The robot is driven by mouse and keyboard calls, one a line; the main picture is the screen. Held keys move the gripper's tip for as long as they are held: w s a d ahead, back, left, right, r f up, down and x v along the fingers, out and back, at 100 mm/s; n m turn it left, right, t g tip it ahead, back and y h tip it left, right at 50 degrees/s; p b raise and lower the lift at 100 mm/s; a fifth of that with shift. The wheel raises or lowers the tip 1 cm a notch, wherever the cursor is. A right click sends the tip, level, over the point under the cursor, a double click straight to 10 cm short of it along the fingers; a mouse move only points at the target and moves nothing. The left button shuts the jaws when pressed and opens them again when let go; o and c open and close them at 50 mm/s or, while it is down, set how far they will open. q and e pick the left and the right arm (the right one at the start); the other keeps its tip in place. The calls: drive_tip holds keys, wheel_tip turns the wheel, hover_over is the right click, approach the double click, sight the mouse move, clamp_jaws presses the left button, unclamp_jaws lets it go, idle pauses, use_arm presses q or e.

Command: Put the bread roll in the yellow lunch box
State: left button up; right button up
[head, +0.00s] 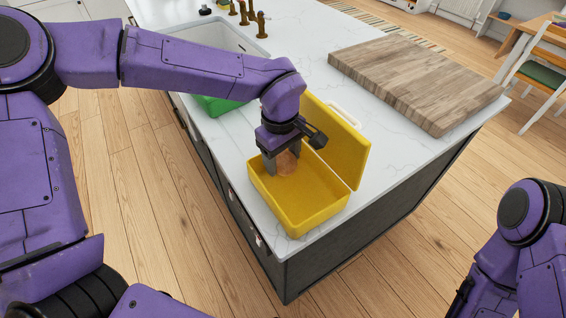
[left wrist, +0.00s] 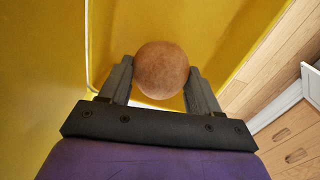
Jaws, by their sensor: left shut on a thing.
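The yellow lunch box (head: 318,205) stands open on the counter near its front corner, with its lid (head: 342,145) raised at the back right. My left gripper (head: 284,165) reaches down into the far left part of the box and is shut on the brown bread roll (head: 288,161). In the left wrist view the roll (left wrist: 162,70) sits between the two fingers, with yellow walls of the box (left wrist: 215,45) around it. I cannot tell whether the roll touches the box floor. Only part of my right arm shows at the lower right; its gripper is not clearly visible.
A green container (head: 217,105) stands on the counter behind my left arm, beside the sink (head: 222,36). A large wooden board (head: 415,80) lies at the back right. Brown bottle-like items (head: 252,20) stand at the back. The counter (head: 400,150) is clear right of the lid.

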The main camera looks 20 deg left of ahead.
sight(282, 168)
use_arm(q)
wheel_tip(282, 168, down, 3)
drive_tip(key=shift+s+r, duration=0.15)
drive_tip(key=shift+w+f, duration=0.3)
drive_tip(key=shift+f, duration=0.05)
drive_tip(key=shift+s, duration=0.1)
drive_tip(key=shift+f, duration=0.1)
drive_tip(key=o, duration=1)
drive_tip(key=r, duration=1.2)
drive_tip(key=shift+s+a+r, duration=0.15)
drive_tip(key=shift+s+r, duration=0.05)
drive_tip(key=shift+s, duration=0.05)
